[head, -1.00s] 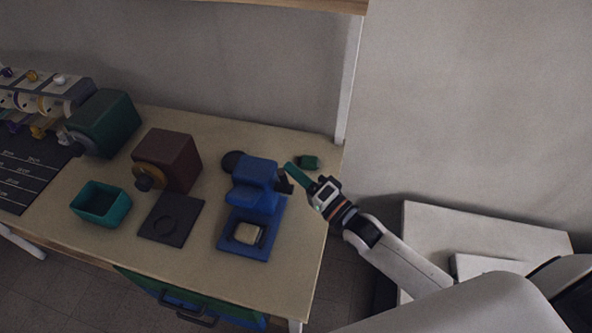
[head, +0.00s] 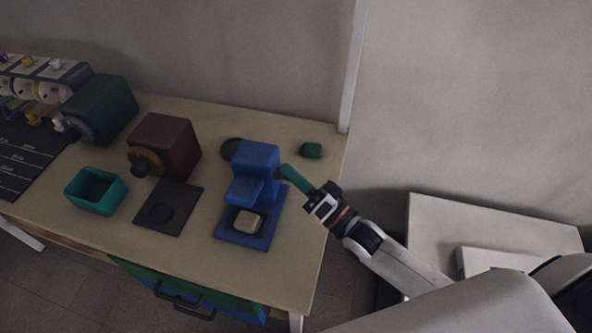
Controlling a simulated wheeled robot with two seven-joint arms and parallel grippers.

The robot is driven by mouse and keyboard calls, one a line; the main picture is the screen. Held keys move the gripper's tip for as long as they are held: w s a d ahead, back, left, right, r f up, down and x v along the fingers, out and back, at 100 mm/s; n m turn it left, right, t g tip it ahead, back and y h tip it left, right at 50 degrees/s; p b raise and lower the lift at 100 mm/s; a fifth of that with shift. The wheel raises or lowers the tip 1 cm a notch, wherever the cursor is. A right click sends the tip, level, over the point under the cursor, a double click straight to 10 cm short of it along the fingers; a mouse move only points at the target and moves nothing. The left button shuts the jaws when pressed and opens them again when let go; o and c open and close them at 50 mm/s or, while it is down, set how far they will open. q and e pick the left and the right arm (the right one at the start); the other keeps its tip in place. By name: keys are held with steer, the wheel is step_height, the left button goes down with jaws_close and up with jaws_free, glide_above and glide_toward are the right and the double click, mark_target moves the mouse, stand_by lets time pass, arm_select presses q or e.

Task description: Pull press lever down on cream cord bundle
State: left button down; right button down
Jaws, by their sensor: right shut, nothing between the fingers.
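The blue press (head: 258,160) stands upright on the right part of the table. The cream cord bundle (head: 248,223) lies on the press's base, in the dark recess below the blue head. My right gripper (head: 284,172) comes in from the right and is shut, with its green fingers at the right side of the press. The fingers hide the press lever, so I cannot tell whether they touch it. My left gripper is out of view.
A teal open box (head: 96,206), a dark flat plate (head: 187,222), a maroon block with a knob (head: 173,143) and a green machine (head: 103,104) stand to the left. The table front is clear.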

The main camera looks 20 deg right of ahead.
steer(key=s+a+f+n+g+y+b, duration=0.2)
steer(key=f+n+y+b, duration=0.5)
steer(key=n, duration=0.6)
steer(key=shift+s+a+g+y+b, duration=0.3)
steer(key=shift+s+g+b, duration=0.45)
steer(key=shift+g+b, duration=0.4)
step_height(320, 180, up, 5)
steer(key=p, duration=0.4)
steer(key=b+v, duration=0.3)
steer(key=v, duration=0.8)
steer(key=shift+f+b, duration=0.2)
steer(key=shift+b, duration=0.1)
steer(key=shift+w+d, duration=0.1)
